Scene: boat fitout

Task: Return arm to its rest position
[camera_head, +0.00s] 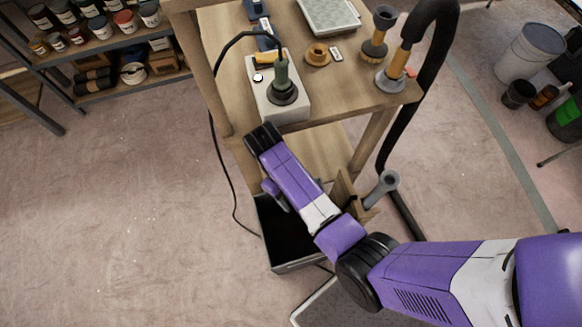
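My arm (425,282) comes in purple and white from the lower right and bends at a black joint. Its far section (295,180) runs up and left, ending in a black joint (263,138) just below the front edge of a wooden workbench (222,50). A purple part shows beside that section, partly hidden. My gripper's fingers cannot be seen, so what they hold, if anything, is hidden too. In the picture, the far section overlaps the bench's lower shelf and a dark open bin (285,250) on the floor.
A black hose (425,40) hangs at right; a black cable trails left. Shelves with jars (125,25) stand upper left, buckets (528,52) upper right. The left floor is clear.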

